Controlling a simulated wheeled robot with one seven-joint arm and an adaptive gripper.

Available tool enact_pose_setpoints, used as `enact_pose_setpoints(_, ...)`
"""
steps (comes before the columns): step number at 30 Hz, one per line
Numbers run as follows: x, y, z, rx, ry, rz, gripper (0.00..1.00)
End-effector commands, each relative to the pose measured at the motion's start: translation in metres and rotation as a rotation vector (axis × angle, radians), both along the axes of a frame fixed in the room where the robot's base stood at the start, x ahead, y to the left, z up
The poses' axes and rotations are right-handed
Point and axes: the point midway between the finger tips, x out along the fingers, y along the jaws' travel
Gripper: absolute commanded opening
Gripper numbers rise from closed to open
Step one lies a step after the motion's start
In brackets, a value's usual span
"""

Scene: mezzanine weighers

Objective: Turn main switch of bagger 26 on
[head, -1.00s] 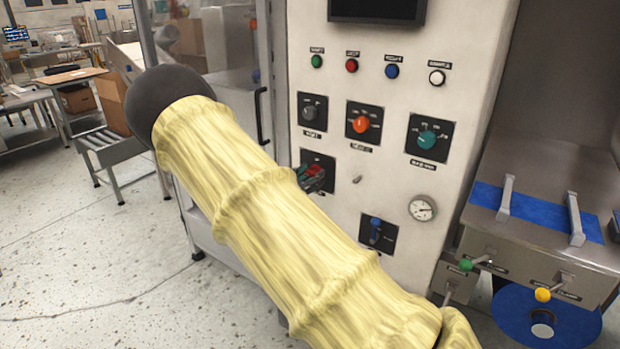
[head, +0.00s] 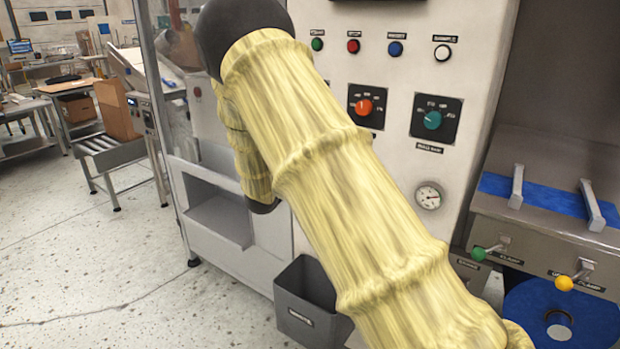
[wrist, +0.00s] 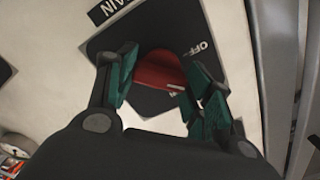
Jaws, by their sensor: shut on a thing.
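In the wrist view the main switch is a red handle (wrist: 158,66) on a black plate (wrist: 222,25). A label ending in "AIN" (wrist: 108,12) sits at the upper left, and "OFF" (wrist: 198,48) is printed right of the handle. My gripper (wrist: 163,80) is shut on the red handle, with one green-padded finger on each side. A small white mark shows at the handle's right end; I cannot tell its exact setting. In the head view my arm in its yellow sleeve hides the switch and the gripper.
The white panel carries an orange-red knob (head: 364,107), a teal knob (head: 432,120), several push buttons and a gauge (head: 429,196). A grey bin (head: 309,300) stands below it. Floor at left is open.

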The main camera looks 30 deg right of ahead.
Motion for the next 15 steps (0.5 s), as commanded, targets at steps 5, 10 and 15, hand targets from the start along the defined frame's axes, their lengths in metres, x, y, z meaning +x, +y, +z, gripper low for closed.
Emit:
enact_pose_setpoints(5, -0.0013, -0.0011, -0.0083, 0.068, -0.153, -0.003, 0.28)
enact_pose_setpoints(10, -0.0013, -0.0009, -0.0083, 0.129, -0.303, -0.003, 0.28)
enact_pose_setpoints(15, -0.0012, -0.0007, -0.0078, 0.185, -0.439, -0.003, 0.28)
